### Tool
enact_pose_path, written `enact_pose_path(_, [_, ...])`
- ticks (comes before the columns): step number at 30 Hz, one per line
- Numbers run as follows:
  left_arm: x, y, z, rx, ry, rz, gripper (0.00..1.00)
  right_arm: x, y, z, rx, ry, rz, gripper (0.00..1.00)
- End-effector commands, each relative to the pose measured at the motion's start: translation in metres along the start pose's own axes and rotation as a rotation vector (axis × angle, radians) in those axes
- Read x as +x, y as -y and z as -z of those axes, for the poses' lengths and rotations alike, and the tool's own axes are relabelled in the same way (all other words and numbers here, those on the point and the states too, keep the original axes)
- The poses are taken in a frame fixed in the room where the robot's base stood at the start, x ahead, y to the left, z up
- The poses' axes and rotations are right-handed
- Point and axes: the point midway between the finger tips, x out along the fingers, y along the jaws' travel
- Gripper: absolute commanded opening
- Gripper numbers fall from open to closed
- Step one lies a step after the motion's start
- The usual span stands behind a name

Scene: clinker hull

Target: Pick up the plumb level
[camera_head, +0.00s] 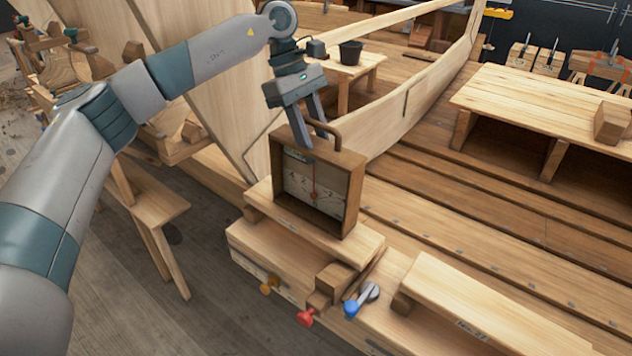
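The plumb level (352,190) is an open-faced wooden box frame with a curved handle on top and a pale marked panel inside. It stands upright on a wooden block (262,200) on the bench. My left gripper (310,138) comes down from above at the handle. Its two fingers are visibly spread, one at the near left of the handle and one behind it. Contact with the handle cannot be made out. My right gripper is not in view.
Blue (352,308) and red (306,318) knobs sit on the bench front. A long plank (480,310) lies right of the level. The hull planking (420,90) rises behind. A plank table (550,105) with a wooden block stands at the right.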

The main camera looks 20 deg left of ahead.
Motion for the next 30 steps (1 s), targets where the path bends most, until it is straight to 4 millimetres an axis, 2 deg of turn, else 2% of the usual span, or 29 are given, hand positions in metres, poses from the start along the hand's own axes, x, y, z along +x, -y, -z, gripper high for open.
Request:
enact_pose_path(10, [-0.0002, -0.0001, 0.0002, 0.000, 0.000, 0.000, 0.33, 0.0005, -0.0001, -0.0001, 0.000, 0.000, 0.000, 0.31])
enact_pose_path(11, [-0.0002, -0.0001, 0.0002, 0.000, 0.000, 0.000, 0.30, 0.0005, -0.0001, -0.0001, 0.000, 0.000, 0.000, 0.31])
enact_pose_path(15, [-0.0003, -0.0001, 0.0002, 0.000, 0.000, 0.000, 0.00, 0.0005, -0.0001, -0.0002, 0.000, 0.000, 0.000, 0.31])
enact_pose_path(30, [-0.0004, -0.0001, 0.0001, 0.000, 0.000, -0.001, 0.00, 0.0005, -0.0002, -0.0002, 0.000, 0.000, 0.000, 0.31])
